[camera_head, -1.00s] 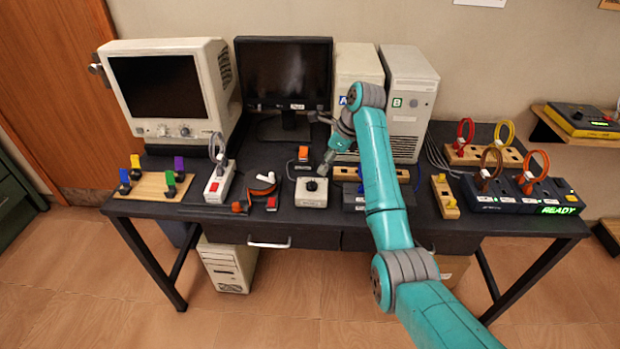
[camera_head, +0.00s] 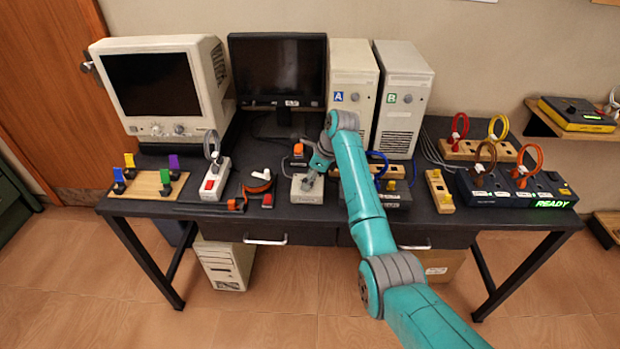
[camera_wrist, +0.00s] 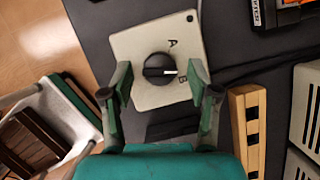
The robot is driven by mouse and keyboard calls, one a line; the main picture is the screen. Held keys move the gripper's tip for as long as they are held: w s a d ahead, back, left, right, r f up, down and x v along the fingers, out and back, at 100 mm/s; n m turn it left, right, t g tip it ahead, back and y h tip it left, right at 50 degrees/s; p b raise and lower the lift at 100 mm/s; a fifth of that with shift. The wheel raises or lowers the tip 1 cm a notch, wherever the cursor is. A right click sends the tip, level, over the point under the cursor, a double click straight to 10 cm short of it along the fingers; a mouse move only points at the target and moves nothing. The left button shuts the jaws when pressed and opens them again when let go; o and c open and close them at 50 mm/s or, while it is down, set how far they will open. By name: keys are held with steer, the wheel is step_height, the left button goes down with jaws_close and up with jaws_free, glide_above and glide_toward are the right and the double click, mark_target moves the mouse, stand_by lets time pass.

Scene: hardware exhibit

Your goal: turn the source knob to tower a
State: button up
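The source knob (camera_wrist: 156,69) is a round black dial with a white pointer mark. It sits on a white switch box (camera_wrist: 133,44) printed with A and B. The pointer mark faces right in the wrist view, towards the B. My gripper (camera_wrist: 161,76) is open, with one finger on each side of the knob and gaps visible between fingers and knob. In the head view the gripper (camera_head: 309,180) is down over the switch box (camera_head: 307,196) and hides the knob. Tower A (camera_head: 350,75), with a blue A label, stands behind it, beside tower B (camera_head: 403,85).
A monitor (camera_head: 278,68) and an old CRT (camera_head: 155,85) stand at the back. A wooden block (camera_wrist: 248,128) lies close to the right finger.

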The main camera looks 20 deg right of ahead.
steer(key=c, duration=1)
steer(key=shift+c, duration=0.2)
steer(key=shift+n, duration=0.3)
steer(key=n+g, duration=0.1)
steer(key=n, duration=0.3)
steer(key=shift+w+r+g+y, duration=0.1)
steer(key=shift+w+g+y, duration=0.1)
steer(key=shift+g+y, duration=0.2)
steer(key=shift+w+n+g, duration=0.1)
steer(key=shift+n+g, duration=0.6)
steer(key=shift+n, duration=1.6)
steer(key=o, duration=1.1)
steer(key=shift+o, duration=0.2)
